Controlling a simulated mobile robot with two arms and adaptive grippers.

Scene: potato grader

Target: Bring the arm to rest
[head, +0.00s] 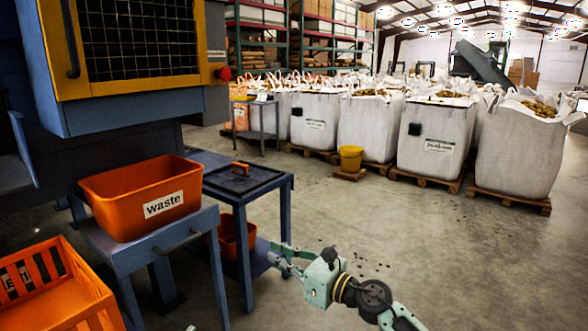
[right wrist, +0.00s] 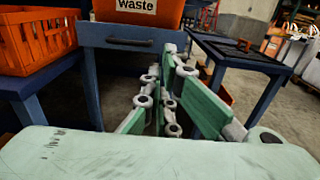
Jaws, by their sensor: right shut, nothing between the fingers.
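My right arm reaches in from the lower right of the head view. Its gripper (head: 280,258) is shut and empty, in the air over the floor, just right of the small dark side table (head: 246,181). In the right wrist view the green and grey fingers of the right gripper (right wrist: 172,52) come together in front of the blue stand (right wrist: 90,36), with nothing between them. My left gripper cannot be made out in the head view.
An orange waste bin (head: 130,198) stands on the blue stand beside an orange crate (head: 75,295). An orange bucket (head: 228,237) sits under the side table. Large white potato bags (head: 365,125) line the back. The floor (head: 450,245) at right is open.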

